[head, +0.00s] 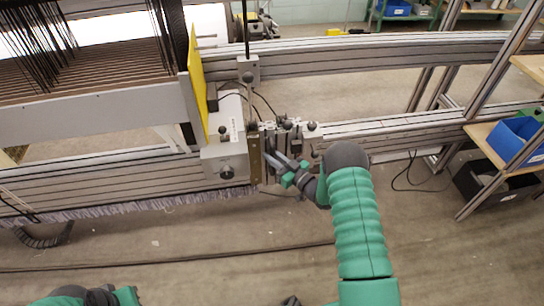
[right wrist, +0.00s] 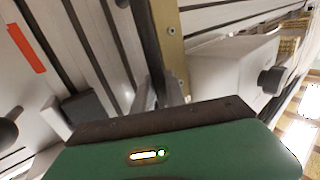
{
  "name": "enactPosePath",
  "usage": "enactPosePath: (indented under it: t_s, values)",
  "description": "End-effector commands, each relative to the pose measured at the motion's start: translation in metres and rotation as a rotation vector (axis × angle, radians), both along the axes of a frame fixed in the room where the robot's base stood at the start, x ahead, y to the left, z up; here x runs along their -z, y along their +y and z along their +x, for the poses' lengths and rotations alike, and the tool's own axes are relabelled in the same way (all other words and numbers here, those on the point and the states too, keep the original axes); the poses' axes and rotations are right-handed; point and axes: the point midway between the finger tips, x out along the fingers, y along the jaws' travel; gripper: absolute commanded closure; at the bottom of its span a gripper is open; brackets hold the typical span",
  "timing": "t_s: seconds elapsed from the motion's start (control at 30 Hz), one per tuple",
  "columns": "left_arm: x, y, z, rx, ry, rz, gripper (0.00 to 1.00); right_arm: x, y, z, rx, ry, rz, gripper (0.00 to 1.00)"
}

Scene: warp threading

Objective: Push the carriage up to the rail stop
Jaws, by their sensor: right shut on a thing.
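The carriage appears to be the grey box (head: 226,160) with a dark knob on the front rail; it also shows in the right wrist view (right wrist: 232,68). A brass-coloured upright plate (head: 255,158) is at its right side and shows in the right wrist view (right wrist: 167,38). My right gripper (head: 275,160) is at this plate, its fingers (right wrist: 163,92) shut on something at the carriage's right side. The exact grip is partly hidden. A small block (head: 311,131) with a dark knob sits on the rail to the right; it may be the rail stop.
The rail (head: 400,125) runs on to the right, bare beyond the small block. A yellow plate (head: 196,80) stands above the carriage, beside the dark warp threads (head: 40,40). A shelf with a blue bin (head: 514,140) stands at the right. Cables hang below the rail.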

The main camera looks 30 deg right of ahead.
Motion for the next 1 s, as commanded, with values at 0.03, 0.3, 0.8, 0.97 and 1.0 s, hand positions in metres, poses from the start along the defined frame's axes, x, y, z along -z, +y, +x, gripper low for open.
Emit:
enactPosePath:
  t_s: [0.03,0.3,0.8,0.97,1.0]
  values:
    - [0.000,0.000,0.000,0.000,0.000,0.000,1.00,-0.001,0.005,0.001,-0.009,-0.003,0.003,0.82]
    - [0.000,0.000,0.000,0.000,0.000,0.000,1.00,0.000,0.004,0.000,-0.008,-0.001,0.002,0.75]
    - [-0.048,0.000,0.000,0.000,0.000,0.000,1.00,-0.004,-0.027,-0.103,-0.004,0.004,0.004,0.75]
    - [-0.059,0.000,0.000,0.000,0.000,0.000,1.00,-0.002,-0.036,-0.140,-0.006,0.003,0.006,0.75]
    - [-0.060,0.000,0.000,0.000,0.000,0.000,1.00,-0.001,-0.038,-0.146,-0.006,0.001,0.004,0.75]
